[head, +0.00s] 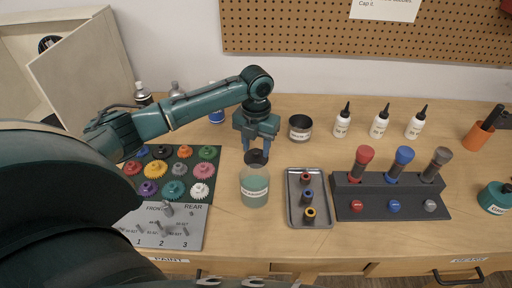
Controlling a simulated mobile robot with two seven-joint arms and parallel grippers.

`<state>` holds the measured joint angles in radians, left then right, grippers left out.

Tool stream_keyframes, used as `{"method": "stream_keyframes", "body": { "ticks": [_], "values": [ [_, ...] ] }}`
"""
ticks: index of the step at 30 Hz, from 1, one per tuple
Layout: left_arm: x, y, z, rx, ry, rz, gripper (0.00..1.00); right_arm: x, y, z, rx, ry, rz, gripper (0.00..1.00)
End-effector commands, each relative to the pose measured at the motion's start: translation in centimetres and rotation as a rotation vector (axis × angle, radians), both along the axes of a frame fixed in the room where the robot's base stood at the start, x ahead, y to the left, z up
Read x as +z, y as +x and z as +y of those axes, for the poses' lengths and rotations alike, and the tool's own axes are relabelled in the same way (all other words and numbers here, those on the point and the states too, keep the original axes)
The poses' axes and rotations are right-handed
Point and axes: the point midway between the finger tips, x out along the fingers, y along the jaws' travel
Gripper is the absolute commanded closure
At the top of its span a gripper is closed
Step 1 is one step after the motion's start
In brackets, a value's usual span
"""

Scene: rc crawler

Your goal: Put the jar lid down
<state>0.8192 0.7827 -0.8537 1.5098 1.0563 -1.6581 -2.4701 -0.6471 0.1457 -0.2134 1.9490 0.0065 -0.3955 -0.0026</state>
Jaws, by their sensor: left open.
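The jar lid (257,158) is a small dark disc just behind the jar, right at the fingertips of my left gripper. I cannot tell whether it rests on the table. My left gripper (257,152) points down with its fingers apart, one on each side of the lid. The labelled glass jar (254,188) holds greenish contents and stands upright on the table in front of the gripper; its top looks uncovered. My right gripper is not in view.
A mat with colored gears (130,190) and a grey numbered plate (180,238) lie left. A dark tin (300,127) stands behind right. A metal tray (294,210) and screwdriver rack (390,207) are right. White bottles (379,122) stand behind; some table is clear around the tin.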

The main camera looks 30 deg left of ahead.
Motion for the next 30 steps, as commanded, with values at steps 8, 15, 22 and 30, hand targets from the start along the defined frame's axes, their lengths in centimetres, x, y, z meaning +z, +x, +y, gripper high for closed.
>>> {"method": "stream_keyframes", "body": {
  "ticks": [8,15,22,30],
  "values": [
    [5.8,0.1,0.0,0.0,0.0,-0.006,0.57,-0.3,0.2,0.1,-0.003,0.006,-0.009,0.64],
    [9.9,0.1,0.0,0.0,0.001,-0.004,0.57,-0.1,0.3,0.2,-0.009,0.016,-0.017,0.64],
    [11.2,0.0,0.0,0.0,0.001,-0.001,0.57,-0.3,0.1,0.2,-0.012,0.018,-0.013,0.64],
    [11.2,0.0,0.0,0.0,0.001,0.0,0.57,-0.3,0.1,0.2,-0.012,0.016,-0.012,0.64]
  ]
}}
